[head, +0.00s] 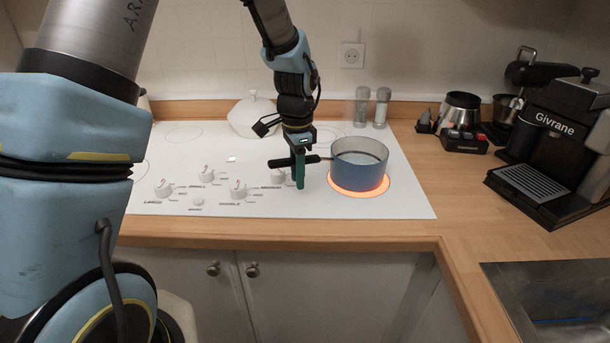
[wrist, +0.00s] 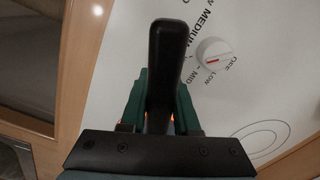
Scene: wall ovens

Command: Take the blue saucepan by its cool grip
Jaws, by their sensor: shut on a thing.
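The blue saucepan (head: 358,172) sits upright on a glowing orange burner at the right of the white cooktop in the head view. Its dark handle (head: 282,162) points left. My gripper (head: 299,178) comes down from above over the handle, left of the pan body, and is shut on it. In the wrist view the black handle (wrist: 166,58) stands between the green fingers of my gripper (wrist: 160,100). The pan body is hidden in the wrist view; a little orange glow shows beside the fingers.
The white cooktop (head: 400,203) has several knobs at its front; one knob (wrist: 213,53) shows near the handle. A white lidded pot (head: 252,115) and two shakers (head: 381,108) stand behind. A coffee machine (head: 555,135) and a sink (head: 550,290) are at the right.

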